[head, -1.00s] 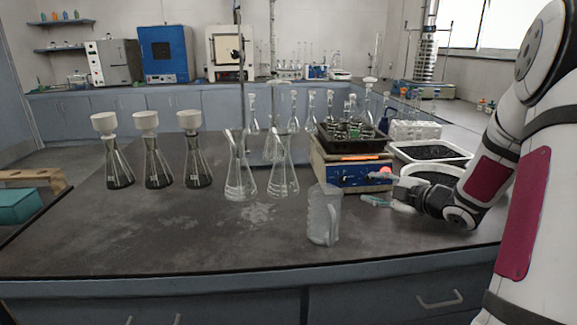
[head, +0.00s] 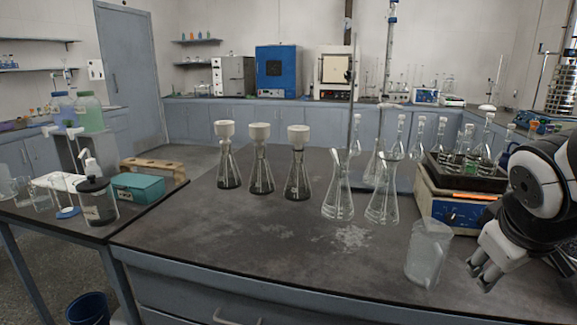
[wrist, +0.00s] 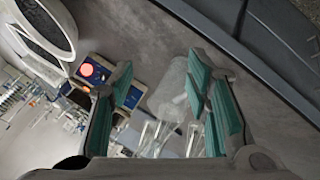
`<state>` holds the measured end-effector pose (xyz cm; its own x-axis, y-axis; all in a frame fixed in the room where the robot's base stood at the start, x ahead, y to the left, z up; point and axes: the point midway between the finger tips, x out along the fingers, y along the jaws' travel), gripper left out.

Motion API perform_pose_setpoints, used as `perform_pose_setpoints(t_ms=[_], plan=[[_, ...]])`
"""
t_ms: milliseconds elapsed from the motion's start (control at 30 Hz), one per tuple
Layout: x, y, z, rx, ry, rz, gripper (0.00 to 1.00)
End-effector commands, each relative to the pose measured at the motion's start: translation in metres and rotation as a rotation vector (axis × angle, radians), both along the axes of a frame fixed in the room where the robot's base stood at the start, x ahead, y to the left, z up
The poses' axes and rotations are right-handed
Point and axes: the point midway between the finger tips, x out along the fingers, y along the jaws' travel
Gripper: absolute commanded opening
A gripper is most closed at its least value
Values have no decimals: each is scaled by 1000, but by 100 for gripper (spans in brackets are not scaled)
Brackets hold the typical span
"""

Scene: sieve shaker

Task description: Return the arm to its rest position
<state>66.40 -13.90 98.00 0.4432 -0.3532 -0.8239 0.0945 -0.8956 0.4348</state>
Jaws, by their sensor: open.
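My gripper (head: 481,277) is at the right of the head view, above the front right part of the dark bench (head: 240,235). It hangs to the right of a clear plastic jug (head: 428,255) and in front of the orbital shaker (head: 447,211). In the wrist view its green-padded fingers (wrist: 160,98) are spread apart with nothing gripped. Between and beyond them the jug (wrist: 170,92) and glass flasks show, apart from the fingers.
Two clear flasks (head: 338,195) and several flasks with white funnels (head: 260,170) stand on the bench. A side table (head: 60,222) holds bottles and a teal box (head: 138,187).

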Motion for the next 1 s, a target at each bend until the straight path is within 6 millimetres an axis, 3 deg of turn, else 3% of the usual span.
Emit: perform_pose_setpoints(t_ms=[33, 200, 533, 867, 1000], plan=[[-23, 20, 0, 51, 23, -31, 44], [-92, 70, -11, 214, 139, -129, 44], [-196, 135, -23, 425, 348, -195, 44], [-190, 134, 29, 428, 282, -181, 44], [-189, 134, 60, 430, 242, -167, 44]])
